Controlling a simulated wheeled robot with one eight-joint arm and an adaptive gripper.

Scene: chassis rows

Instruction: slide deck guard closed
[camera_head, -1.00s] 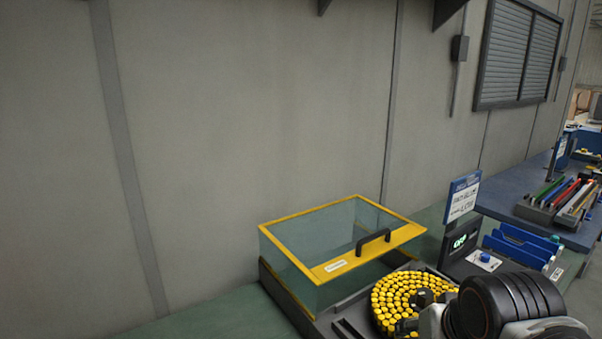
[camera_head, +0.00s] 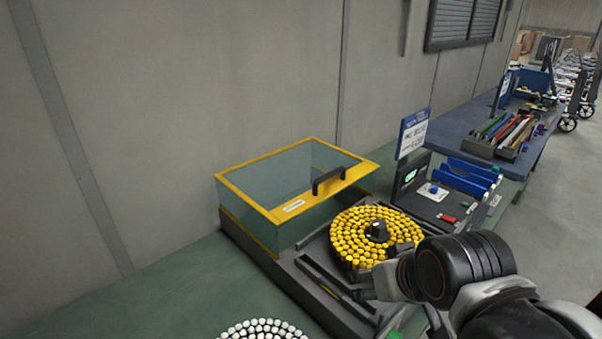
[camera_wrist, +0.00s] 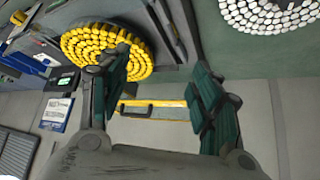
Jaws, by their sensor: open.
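The deck guard (camera_head: 288,215) is a clear box with a yellow frame and a black handle (camera_head: 329,180) on its right top edge. It sits over the back-left part of a dark base (camera_head: 290,266). A round deck of yellow caps (camera_head: 350,238) lies uncovered in front of its handle side. My arm reaches in from the lower right in the head view, near the deck. In the wrist view my gripper (camera_wrist: 158,88) is open, with dark green-padded fingers apart and nothing held. The guard's yellow edge and handle (camera_wrist: 136,109) show between the fingers, apart from them.
A control box with a green display (camera_head: 410,175), a sign (camera_head: 413,133) and blue trays (camera_head: 467,180) stand right of the deck. White-capped items (camera_head: 262,331) lie at the front. A wall is close behind the guard. The green bench at left is clear.

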